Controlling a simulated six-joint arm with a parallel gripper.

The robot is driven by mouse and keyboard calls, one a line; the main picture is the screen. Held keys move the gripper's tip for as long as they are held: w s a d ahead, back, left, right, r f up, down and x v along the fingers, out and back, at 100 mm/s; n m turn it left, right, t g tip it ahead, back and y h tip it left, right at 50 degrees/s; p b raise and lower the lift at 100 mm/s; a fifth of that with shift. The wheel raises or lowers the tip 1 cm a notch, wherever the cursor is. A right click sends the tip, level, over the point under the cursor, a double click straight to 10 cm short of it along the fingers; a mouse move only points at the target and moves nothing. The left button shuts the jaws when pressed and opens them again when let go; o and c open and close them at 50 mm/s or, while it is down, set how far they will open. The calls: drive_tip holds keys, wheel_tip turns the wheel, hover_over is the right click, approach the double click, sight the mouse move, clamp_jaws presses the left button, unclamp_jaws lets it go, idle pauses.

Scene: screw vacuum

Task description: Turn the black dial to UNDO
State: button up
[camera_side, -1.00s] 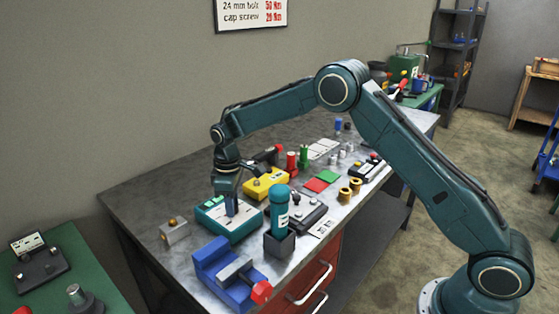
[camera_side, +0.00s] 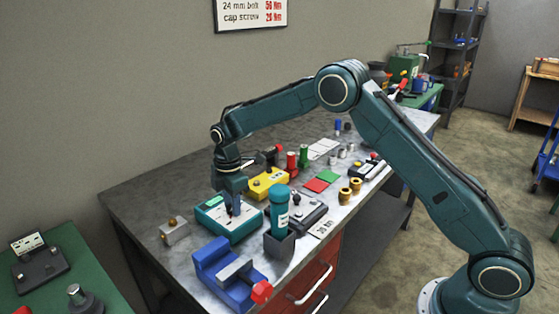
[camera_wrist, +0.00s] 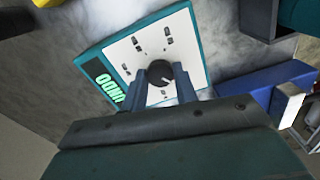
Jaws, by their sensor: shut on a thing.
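The teal box (camera_side: 210,211) with a pale top panel sits on the metal bench in the side view. In the wrist view the box (camera_wrist: 200,42) shows a round black dial (camera_wrist: 160,70) with a light pointer mark, ringed by small printed symbols. A dark display (camera_wrist: 104,80) at its edge reads UNDO in green letters. My gripper (camera_side: 232,208) points down at the panel. In the wrist view my gripper (camera_wrist: 161,78) has one finger on each side of the dial and is shut on it. The fingers hide part of the dial and panel.
A blue vise (camera_side: 215,265) with a red knob stands in front of the box. A teal bottle (camera_side: 279,212) in a dark holder and a yellow box (camera_side: 266,184) are close on the right and behind. A small grey block (camera_side: 174,231) sits to the left.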

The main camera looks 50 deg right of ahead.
drive_tip(key=shift+r, duration=0.1)
idle(0.4)
drive_tip(key=o, duration=1)
wheel_tip(320, 180, up, 14)
drive_tip(key=shift+f, duration=0.1)
idle(0.4)
